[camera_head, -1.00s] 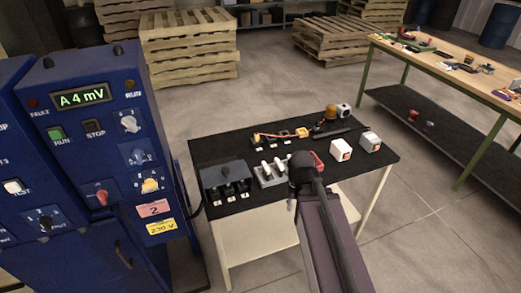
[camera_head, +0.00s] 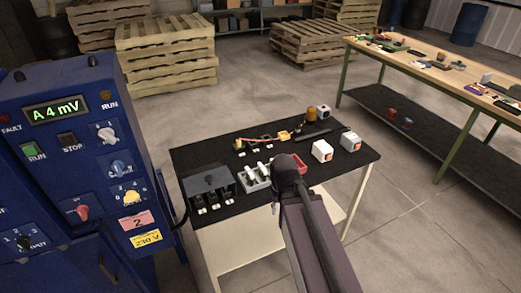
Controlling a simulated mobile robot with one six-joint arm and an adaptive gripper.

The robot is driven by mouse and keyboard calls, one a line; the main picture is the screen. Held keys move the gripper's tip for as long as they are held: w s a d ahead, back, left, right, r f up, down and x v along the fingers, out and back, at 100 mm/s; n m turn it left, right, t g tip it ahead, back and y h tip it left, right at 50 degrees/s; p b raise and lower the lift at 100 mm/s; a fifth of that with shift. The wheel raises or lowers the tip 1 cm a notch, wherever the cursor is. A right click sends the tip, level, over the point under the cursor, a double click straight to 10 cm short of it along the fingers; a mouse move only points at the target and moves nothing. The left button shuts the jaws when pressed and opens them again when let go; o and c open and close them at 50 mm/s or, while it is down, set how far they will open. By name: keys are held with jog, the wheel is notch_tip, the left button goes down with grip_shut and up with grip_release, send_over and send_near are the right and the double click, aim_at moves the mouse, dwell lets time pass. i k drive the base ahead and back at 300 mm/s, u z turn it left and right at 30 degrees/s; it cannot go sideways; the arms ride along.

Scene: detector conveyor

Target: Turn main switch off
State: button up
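A blue control cabinet (camera_head: 100,83) stands at the left. Its lit display (camera_head: 55,109) reads "A 4 mV". Its front has a green RUN button (camera_head: 34,151), a dark STOP button (camera_head: 68,140) and several rotary knobs. A red rotary switch (camera_head: 82,211) sits low on the panel, and a yellow knob (camera_head: 131,196) is to its right. I cannot read which control is labelled as the main switch. My arm reaches up from the bottom over the front of a black-topped table, apart from the cabinet. My gripper's fingers do not show.
The black-topped table (camera_head: 230,161) holds a grey box with dark switches (camera_head: 209,190), a block with white levers (camera_head: 256,176) and white cubes (camera_head: 322,150). A wooden workbench (camera_head: 435,73) stands at the right, with pallets (camera_head: 165,55) behind. Floor between them is clear.

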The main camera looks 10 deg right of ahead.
aim_at(82, 210)
jog(key=u, duration=0.85)
jog(key=k, duration=0.35)
jog(key=u, duration=0.6)
jog(key=i, duration=0.5)
